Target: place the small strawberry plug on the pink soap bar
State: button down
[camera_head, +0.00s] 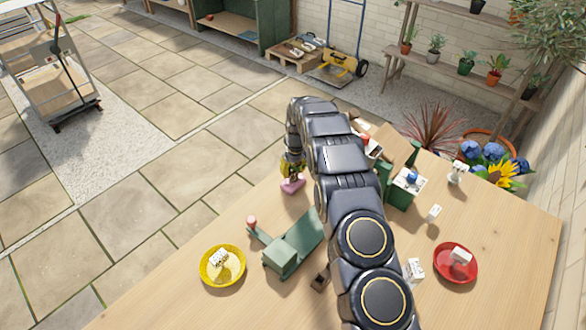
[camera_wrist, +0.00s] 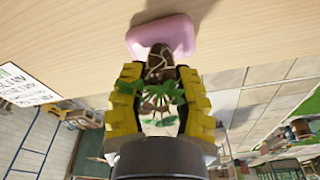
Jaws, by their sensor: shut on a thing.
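My gripper (camera_wrist: 160,95) has yellow-padded fingers and is shut on the small strawberry plug (camera_wrist: 160,60), which has a brown root ball and green leaves. The pink soap bar (camera_wrist: 162,36) lies on the wooden table just beyond the fingertips, and the root ball overlaps its near edge in the wrist view. I cannot tell whether plug and soap touch. In the head view my gripper (camera_head: 292,168) is directly above the pink soap bar (camera_head: 292,186), near the table's far left edge. The plug is hidden there by the gripper.
A green stand (camera_head: 282,262) with a pink-tipped arm is nearer on the table. A yellow saucer (camera_head: 205,274) and a red saucer (camera_head: 438,268) each hold a white item. A green box (camera_head: 400,197) stands right of my arm. Bare wood (camera_head: 510,225) shows at right.

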aim_at(296, 172)
jog(key=shift+f, duration=0.15)
jog(key=c, duration=0.8)
grip_release()
notch_tip(296, 172, up, 12)
jog(key=s, duration=0.2)
jog(key=s+d+r+m, duration=0.1)
jog(key=s+d+r, duration=0.1)
jog(key=s+r, duration=0.65)
jog(key=s+d+r+m+g, duration=0.1)
jog(key=s, duration=1.1)
jog(key=s+d+r+m+g, duration=0.1)
jog(key=s+r, duration=0.1)
jog(key=s, duration=1)
jog(key=s+d+r+m+g, duration=0.1)
jog(key=s+r, duration=0.1)
jog(key=s, duration=0.9)
jog(key=shift+s+d+r+m+h, duration=0.2)
jog(key=shift+s+d+m+h, duration=0.1)
jog(key=shift+s+d+h, duration=0.1)
